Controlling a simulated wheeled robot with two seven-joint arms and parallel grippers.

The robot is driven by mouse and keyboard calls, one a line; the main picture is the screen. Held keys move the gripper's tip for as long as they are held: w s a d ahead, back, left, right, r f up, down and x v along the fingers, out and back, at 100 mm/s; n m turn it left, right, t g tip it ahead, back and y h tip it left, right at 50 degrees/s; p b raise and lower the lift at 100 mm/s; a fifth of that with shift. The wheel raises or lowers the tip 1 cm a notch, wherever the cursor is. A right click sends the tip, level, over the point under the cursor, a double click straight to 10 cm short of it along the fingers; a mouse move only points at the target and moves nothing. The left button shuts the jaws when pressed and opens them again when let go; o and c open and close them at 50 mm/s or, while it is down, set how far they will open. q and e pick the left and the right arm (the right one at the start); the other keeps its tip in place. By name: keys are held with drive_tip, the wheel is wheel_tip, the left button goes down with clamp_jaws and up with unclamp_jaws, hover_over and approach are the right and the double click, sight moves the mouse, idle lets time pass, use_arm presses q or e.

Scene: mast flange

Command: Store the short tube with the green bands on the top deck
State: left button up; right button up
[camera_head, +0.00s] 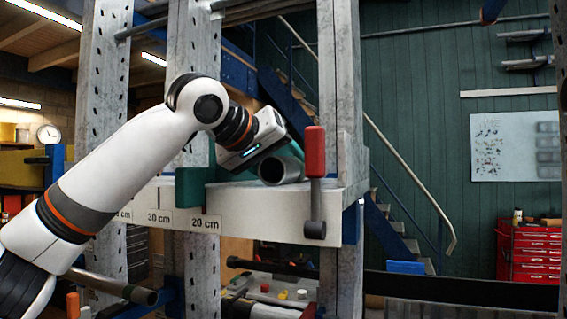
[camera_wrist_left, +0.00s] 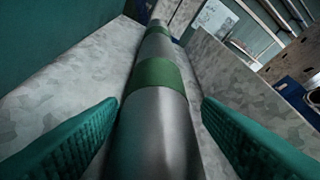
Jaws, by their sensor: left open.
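The tube with the green bands (camera_wrist_left: 162,105) lies on a grey metal deck (camera_wrist_left: 75,75) in the left wrist view. In the head view its dark open end (camera_head: 282,170) shows at the deck's front, and the gripper hides much of the rest. My left gripper (camera_head: 250,158) is over the tube from the left. In the left wrist view its teal fingers (camera_wrist_left: 160,110) are open, one on each side of the tube, with a small gap visible at each side. My right gripper is not in view.
A white front rail (camera_head: 265,224) marked 20 cm and 30 cm edges the deck. A green block (camera_head: 190,188) and a red-handled lever (camera_head: 315,180) stand at it. Grey perforated posts (camera_head: 340,90) flank the deck. Another tube end (camera_head: 142,296) shows lower left.

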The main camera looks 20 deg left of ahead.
use_arm(q)
drive_tip(key=shift+a+f, duration=0.1)
drive_tip(key=shift+f, duration=0.45)
drive_tip(key=shift+s+a+r+b, duration=0.1)
drive_tip(key=shift+s+r+b, duration=0.1)
drive_tip(key=shift+s+b, duration=0.35)
drive_tip(key=r+b+v, duration=0.1)
drive_tip(key=b+v, duration=0.2)
drive_tip(key=v, duration=0.7)
drive_tip(key=shift+s, duration=0.15)
drive_tip(key=shift+r, duration=0.2)
drive_tip(key=shift+s+a, duration=0.1)
drive_tip(key=shift+s, duration=0.15)
drive_tip(key=shift+w, duration=0.15)
